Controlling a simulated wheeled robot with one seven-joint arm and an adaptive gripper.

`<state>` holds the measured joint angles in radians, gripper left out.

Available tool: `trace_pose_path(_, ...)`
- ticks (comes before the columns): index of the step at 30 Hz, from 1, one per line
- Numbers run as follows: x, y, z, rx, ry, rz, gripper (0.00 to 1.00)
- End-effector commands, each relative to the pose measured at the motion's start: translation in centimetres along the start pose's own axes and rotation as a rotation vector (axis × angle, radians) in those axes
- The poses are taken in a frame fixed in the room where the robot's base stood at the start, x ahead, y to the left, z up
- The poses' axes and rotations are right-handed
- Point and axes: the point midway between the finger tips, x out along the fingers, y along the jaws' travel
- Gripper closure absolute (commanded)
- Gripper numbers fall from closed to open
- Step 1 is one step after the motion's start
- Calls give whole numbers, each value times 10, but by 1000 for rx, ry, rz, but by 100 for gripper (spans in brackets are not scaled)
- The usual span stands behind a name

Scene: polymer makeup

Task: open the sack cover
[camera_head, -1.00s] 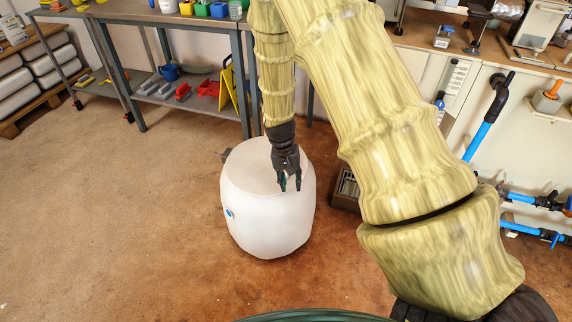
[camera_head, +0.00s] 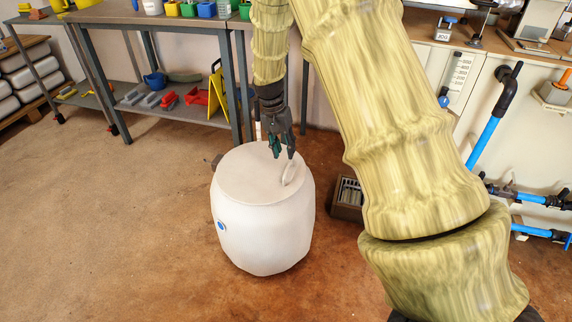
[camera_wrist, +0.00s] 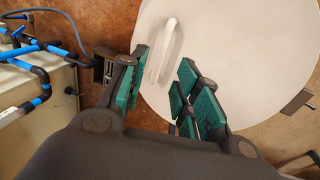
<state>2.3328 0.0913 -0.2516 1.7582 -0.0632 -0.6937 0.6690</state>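The white barrel-shaped sack (camera_head: 262,232) stands upright on the floor, with a flat round cover (camera_head: 245,172) on top. A pale upright handle (camera_head: 290,173) stands on the right part of the cover. In the wrist view the cover (camera_wrist: 240,65) fills the upper right, and the handle (camera_wrist: 164,50) shows beyond the fingertips, nearer the left finger. My gripper (camera_head: 281,153) is above the cover, pointing down near the handle. In the wrist view my gripper (camera_wrist: 158,90) is open with green pads and a gap between the fingers. I cannot tell whether a finger touches the handle.
A dark grated floor box (camera_head: 347,198) sits right of the sack. A grey shelf table (camera_head: 180,110) with trays and a yellow sign (camera_head: 219,96) stands behind. Blue pipes (camera_head: 482,143) line the right wall. The floor at left is clear.

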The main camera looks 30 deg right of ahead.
Motion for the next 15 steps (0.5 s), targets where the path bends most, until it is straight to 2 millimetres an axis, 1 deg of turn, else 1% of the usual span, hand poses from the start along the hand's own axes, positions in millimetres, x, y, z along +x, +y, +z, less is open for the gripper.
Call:
trace_pose_path(1, 12, -1, 0, 0, -1, 0, 68)
trace_pose_path(6, 36, -2, 1, -2, -1, 0, 68)
trace_pose_path(10, 48, -3, 1, -3, 1, -1, 68)
trace_pose_path(15, 56, -2, 1, -3, 1, 0, 68)
